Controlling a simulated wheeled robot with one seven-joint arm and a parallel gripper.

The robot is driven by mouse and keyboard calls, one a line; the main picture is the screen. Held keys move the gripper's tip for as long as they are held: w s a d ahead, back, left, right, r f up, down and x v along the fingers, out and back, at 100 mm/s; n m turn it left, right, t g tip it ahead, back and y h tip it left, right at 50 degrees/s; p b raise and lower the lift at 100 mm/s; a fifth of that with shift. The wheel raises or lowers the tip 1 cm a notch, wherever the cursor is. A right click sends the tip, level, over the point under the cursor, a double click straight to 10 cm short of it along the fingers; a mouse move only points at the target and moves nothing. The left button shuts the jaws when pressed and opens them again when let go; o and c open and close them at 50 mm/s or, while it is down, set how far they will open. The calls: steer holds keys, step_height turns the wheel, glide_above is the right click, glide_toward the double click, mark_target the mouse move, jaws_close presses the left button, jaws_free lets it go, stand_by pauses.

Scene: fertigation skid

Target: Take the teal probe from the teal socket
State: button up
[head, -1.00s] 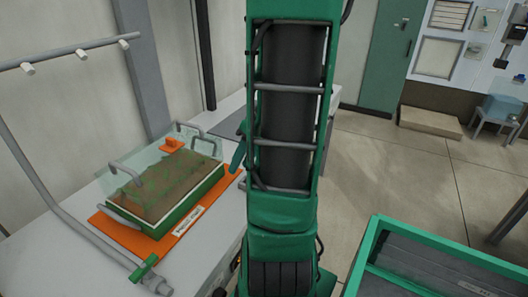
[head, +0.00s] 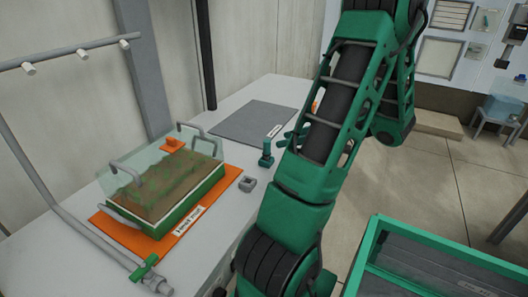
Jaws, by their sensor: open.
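A small upright teal piece, apparently the teal probe (head: 266,149), stands on the grey bench, left of my arm. Its wider teal base, apparently the teal socket (head: 266,162), is under it. The two are too small to see where one ends. The green fingers of my gripper (head: 291,136) show partly past the left side of my arm. They are apart, to the right of the probe and a little higher in the picture, with a gap between. The rest of my gripper is hidden behind my arm.
A small grey square holder (head: 247,184) sits nearer on the bench. A planted tray with a clear cover (head: 165,185) stands on an orange mat (head: 110,228) at left. A dark mat (head: 250,120) lies farther back. A green-rimmed bin (head: 440,252) is at lower right.

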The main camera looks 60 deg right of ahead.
mark_target(267, 144)
steer(key=x, duration=0.9)
steer(key=shift+w+f, duration=0.25)
jaws_close()
